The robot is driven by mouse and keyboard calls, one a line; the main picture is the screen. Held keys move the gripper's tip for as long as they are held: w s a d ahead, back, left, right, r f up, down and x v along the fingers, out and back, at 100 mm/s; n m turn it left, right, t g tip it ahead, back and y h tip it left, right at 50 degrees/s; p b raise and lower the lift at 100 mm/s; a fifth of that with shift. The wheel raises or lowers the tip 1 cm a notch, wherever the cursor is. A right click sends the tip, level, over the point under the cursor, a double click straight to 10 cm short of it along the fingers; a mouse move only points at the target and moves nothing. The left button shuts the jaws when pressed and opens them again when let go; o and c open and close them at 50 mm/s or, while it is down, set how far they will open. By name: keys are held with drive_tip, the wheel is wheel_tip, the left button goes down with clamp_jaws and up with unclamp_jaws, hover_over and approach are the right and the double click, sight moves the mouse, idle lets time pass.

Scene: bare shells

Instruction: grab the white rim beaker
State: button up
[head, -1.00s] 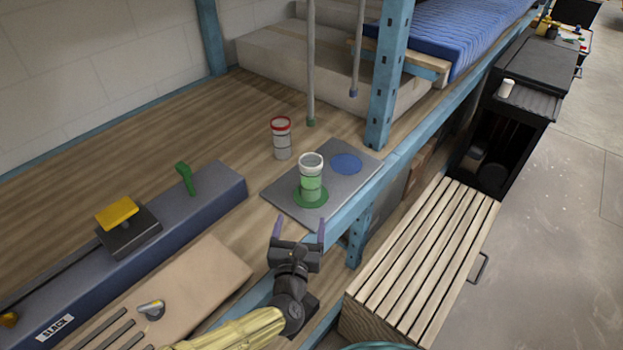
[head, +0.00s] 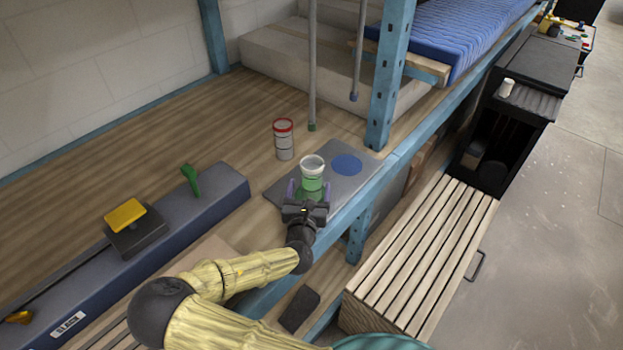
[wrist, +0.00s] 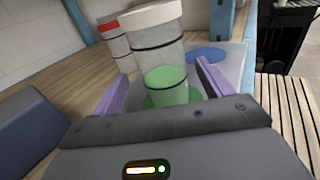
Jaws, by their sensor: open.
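The white rim beaker (head: 312,167) is a clear cup with green contents. It stands upright on the green disc of a grey mat (head: 352,186) near the shelf's front edge. In the wrist view the beaker (wrist: 157,50) rises between the two purple fingers. My gripper (head: 308,190) is open, with one finger on each side of the beaker's lower part. I cannot tell whether either finger touches it. The green disc (wrist: 150,103) is partly hidden by the beaker and my gripper.
A red rim beaker (head: 284,140) stands behind and left of the mat; it also shows in the wrist view (wrist: 117,45). A blue disc (head: 347,164) on the mat is empty. A blue post (head: 388,85) rises at the mat's right. A long blue block (head: 205,215) lies left.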

idle(0.3)
drive_tip(key=shift+w+d+r+p, duration=0.1)
drive_tip(key=shift+w+r+p, duration=0.1)
drive_tip(key=shift+p, duration=0.1)
drive_tip(key=w, duration=0.1)
drive_tip(key=w+p, duration=0.1)
drive_tip(key=w, duration=0.1)
drive_tip(key=w+p, duration=0.1)
drive_tip(key=shift+w+d+r, duration=0.15)
drive_tip(key=shift+d+r, duration=0.15)
drive_tip(key=shift+d, duration=0.1)
drive_tip(key=shift+w+f, duration=0.15)
drive_tip(key=shift+w, duration=0.05)
drive_tip(key=c, duration=1.1)
drive_tip(key=shift+a, duration=0.1)
